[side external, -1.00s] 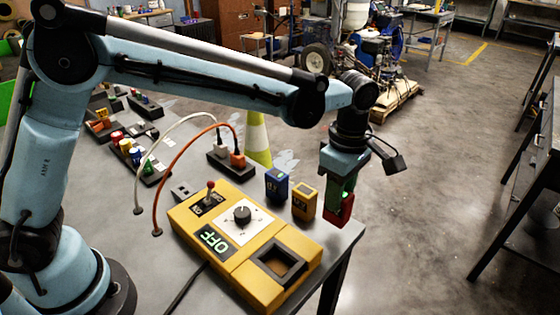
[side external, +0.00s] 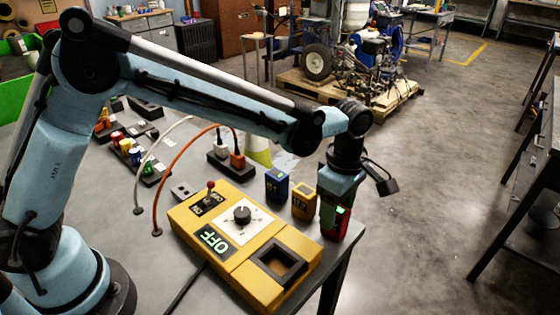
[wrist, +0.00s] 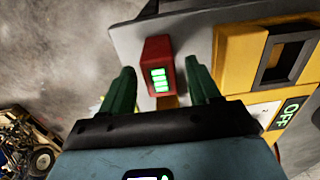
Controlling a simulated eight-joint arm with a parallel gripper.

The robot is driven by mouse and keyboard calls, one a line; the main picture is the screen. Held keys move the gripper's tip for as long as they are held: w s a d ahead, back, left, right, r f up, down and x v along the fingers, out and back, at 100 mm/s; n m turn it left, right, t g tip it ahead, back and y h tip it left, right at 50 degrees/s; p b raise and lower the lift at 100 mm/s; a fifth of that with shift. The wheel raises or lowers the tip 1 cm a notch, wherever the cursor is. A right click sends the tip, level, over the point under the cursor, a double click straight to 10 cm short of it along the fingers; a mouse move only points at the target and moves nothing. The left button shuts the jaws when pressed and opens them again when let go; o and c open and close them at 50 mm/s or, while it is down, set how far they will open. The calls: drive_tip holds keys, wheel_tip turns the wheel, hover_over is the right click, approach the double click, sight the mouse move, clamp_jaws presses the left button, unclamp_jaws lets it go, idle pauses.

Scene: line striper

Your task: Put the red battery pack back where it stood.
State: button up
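The red battery pack (side external: 336,226) stands upright at the table's right corner, right of the yellow pack. Its lit green bars face the wrist camera, where the pack (wrist: 158,60) shows between the fingertips. My gripper (side external: 334,205) is right above it, pointing down. In the wrist view my gripper's green fingers (wrist: 162,85) are spread, with a visible gap on each side of the pack. The pack's base is partly hard to make out in the side view.
A blue pack (side external: 277,186) and a yellow pack (side external: 303,201) stand to the left. The yellow control box (side external: 245,240) has an empty square socket (side external: 279,265) and reads OFF. A dark outlet block (side external: 232,167) with plugs is behind. The table edge is close by.

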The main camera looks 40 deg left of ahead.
drive_tip(key=shift+r, duration=0.15)
wheel_tip(320, 180, up, 11)
drive_tip(key=s+a+r+m+t, duration=0.1)
drive_tip(key=s+a+r+m, duration=0.15)
drive_tip(key=a, duration=0.25)
drive_tip(key=s+a+f+m+t, duration=0.2)
drive_tip(key=s+a+m+t, duration=0.1)
drive_tip(key=s+a+m, duration=0.2)
drive_tip(key=s+a+f+m+t, duration=0.2)
drive_tip(key=s+a+m, duration=0.4)
drive_tip(key=a+m, duration=0.4)
drive_tip(key=shift+a+f+t, duration=0.25)
drive_tip(key=shift+f+t, duration=0.15)
drive_tip(key=shift+t, duration=0.2)
drive_tip(key=shift+m, duration=0.25)
